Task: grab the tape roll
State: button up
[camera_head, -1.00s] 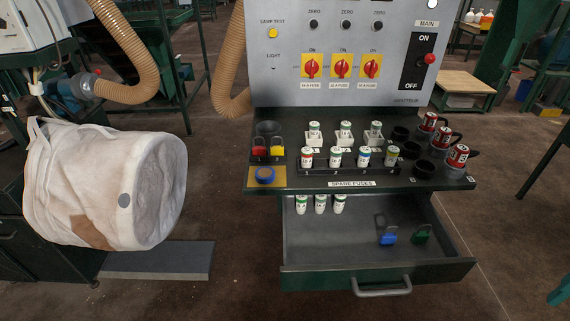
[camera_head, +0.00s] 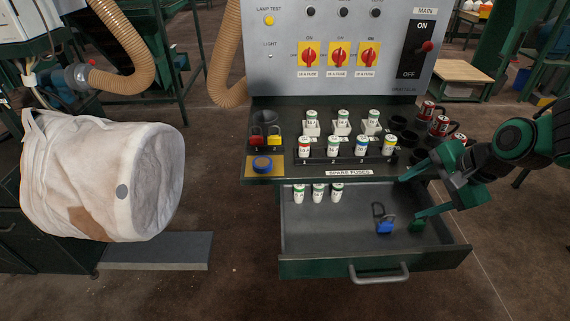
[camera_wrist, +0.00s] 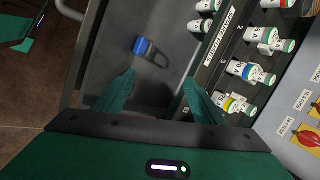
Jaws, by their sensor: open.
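My gripper (camera_head: 410,198) is at the right in the head view, over the right side of the open drawer, well to the right of the roll. Its green fingers are apart with nothing between them, and they also show in the wrist view (camera_wrist: 158,80).
Red and yellow padlocks (camera_head: 274,141) stand behind the roll. Fuses (camera_head: 333,146) stand to its right. A white bulk bag (camera_head: 80,180) hangs at left.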

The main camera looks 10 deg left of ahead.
jog(key=w+a+m+y, duration=0.3)
jog(key=a+m+y, duration=0.2)
jog(key=a, duration=1.2)
jog(key=m+y, duration=0.4)
jog(key=m, duration=0.2)
send_near(263, 162)
jog(key=a, duration=0.2)
jog(key=shift+w+a+f+t, duration=0.1)
jog(key=shift+a+f+t, duration=0.2)
jog(key=shift+a+f, duration=0.05)
jog(key=shift+f+x, duration=0.2)
jog(key=shift+x, duration=2.8)
jog(key=shift+w+d, duration=0.15)
jog(key=c, duration=1.1)
